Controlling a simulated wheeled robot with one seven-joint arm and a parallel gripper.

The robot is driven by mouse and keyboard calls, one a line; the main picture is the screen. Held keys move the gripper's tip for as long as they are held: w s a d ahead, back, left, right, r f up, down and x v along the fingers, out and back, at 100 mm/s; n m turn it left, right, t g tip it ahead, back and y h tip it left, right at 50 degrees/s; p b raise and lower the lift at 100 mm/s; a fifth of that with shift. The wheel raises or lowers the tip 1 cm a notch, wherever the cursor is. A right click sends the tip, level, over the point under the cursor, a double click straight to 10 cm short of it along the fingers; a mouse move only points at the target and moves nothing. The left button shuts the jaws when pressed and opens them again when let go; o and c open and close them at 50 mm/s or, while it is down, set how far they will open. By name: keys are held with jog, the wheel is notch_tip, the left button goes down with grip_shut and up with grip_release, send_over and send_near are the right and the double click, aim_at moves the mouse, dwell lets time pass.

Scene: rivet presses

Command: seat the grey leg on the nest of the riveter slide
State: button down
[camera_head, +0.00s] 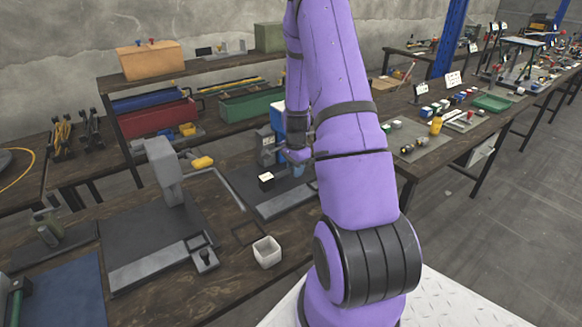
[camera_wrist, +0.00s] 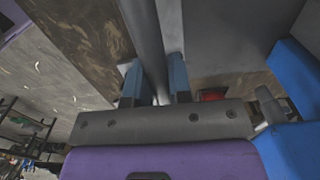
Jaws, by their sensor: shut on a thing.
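My gripper (camera_wrist: 156,75) shows in the wrist view with its two blue-grey fingers shut on the grey leg (camera_wrist: 145,28). The leg runs away from the fingers toward the top of the picture. A blue riveter body (camera_wrist: 302,85) is close at the right of the wrist view. In the head view the blue and grey riveter (camera_head: 266,146) stands behind my wrist, with its dark base plate (camera_head: 278,203) on the bench. My arm hides part of it. The leg and the nest cannot be made out clearly in the head view, so I cannot tell whether they touch.
A grey press (camera_head: 164,170) with a dark base stands to the left on the bench. A white cup (camera_head: 267,252) and a small grey fixture (camera_head: 205,259) are near the front. Red (camera_head: 157,118) and green bins stand behind.

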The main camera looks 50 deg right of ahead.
aim_at(295, 196)
jog(key=shift+a, duration=0.1)
jog(key=shift+f, duration=3.7)
jog(key=shift+f, duration=0.7)
jog(key=c, duration=1)
grip_release()
jog(key=shift+o, duration=0.2)
jog(key=shift+r, duration=0.1)
notch_tip(295, 196, up, 11)
jog(key=shift+f, duration=0.15)
